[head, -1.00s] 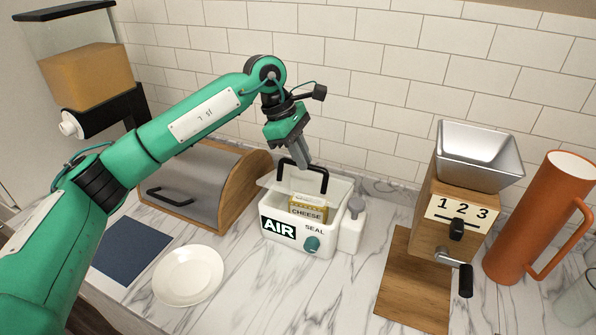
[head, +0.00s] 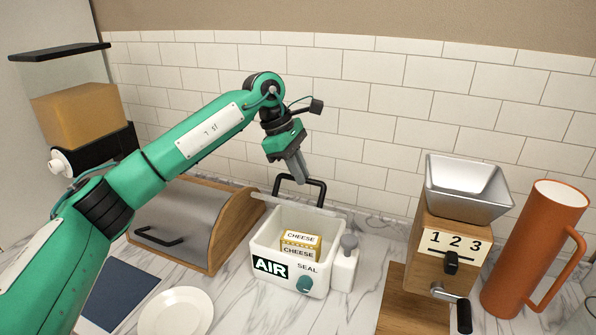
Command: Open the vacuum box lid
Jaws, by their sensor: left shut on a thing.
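The white vacuum box (head: 262,240), marked AIR and SEAL, stands on the counter with its top open. Packs of cheese (head: 299,250) show inside it. A teal knob (head: 304,285) is on its front. The lid's black handle (head: 323,194) stands above the box's back edge. The clear lid (head: 330,214) shows as a thin, nearly edge-on strip behind the opening. My left gripper (head: 303,177) reaches down from the upper left and is shut on the handle. My right gripper is not in view.
A bread box (head: 185,222) is close on the left, and a wooden grinder (head: 440,240) and orange pitcher (head: 535,250) stand on the right. A white plate (head: 176,312) lies at front left.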

